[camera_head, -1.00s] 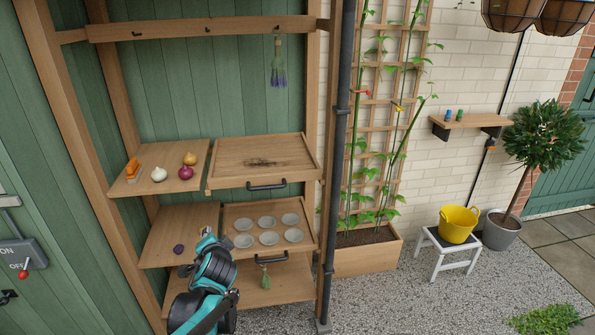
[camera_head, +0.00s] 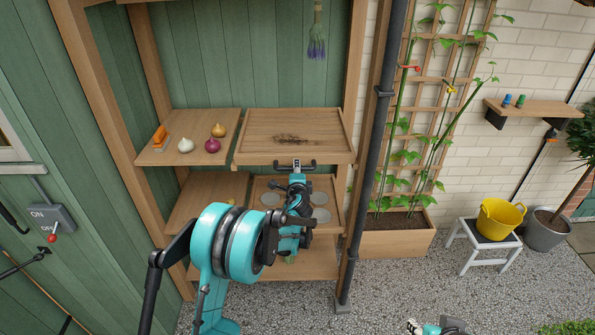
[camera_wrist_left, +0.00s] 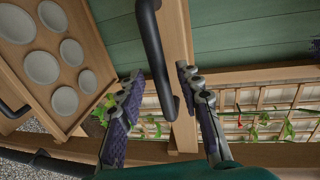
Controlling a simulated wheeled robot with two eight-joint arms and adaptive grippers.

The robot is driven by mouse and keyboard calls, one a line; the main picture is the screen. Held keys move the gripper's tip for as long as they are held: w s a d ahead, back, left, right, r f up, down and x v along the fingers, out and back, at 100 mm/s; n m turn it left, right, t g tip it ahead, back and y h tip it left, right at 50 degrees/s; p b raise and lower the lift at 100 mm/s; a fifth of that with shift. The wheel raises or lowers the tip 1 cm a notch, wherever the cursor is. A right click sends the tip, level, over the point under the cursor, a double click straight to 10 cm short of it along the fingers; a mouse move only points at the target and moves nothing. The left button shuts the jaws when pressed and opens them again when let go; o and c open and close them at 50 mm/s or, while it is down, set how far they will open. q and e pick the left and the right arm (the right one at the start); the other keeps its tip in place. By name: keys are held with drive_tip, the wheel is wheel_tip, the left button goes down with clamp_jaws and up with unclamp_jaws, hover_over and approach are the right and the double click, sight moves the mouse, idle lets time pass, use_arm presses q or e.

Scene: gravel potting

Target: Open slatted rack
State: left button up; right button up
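The wooden upper pull-out tray (camera_head: 265,143), with a dark mark on its board, sits in the shelf unit; I cannot make out slats on it. Its black bar handle (camera_head: 279,163) is on the front edge. My left gripper (camera_head: 296,165) is at this handle. In the left wrist view, the fingers (camera_wrist_left: 160,78) are spread, with the black handle (camera_wrist_left: 158,55) between them and gaps on both sides. The lower tray (camera_head: 334,222), with several round pale dishes, is partly hidden by my left arm. A part of my right gripper (camera_head: 440,327) shows at the bottom edge; its fingers are unclear.
Onions and an orange item lie on the shelf board (camera_head: 166,154) left of the tray. A dark pipe (camera_head: 367,150) stands close to the right of the shelf unit. A planter (camera_head: 395,243), a white stool (camera_head: 483,246) and a yellow bucket (camera_head: 497,222) are farther right.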

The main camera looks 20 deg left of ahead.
use_arm(q)
drive_tip(key=shift+w+a, duration=0.2)
drive_tip(key=shift+w, duration=0.4)
use_arm(e)
drive_tip(key=shift+f, duration=0.1)
use_arm(q)
clamp_jaws()
drive_tip(key=shift+s, duration=0.1)
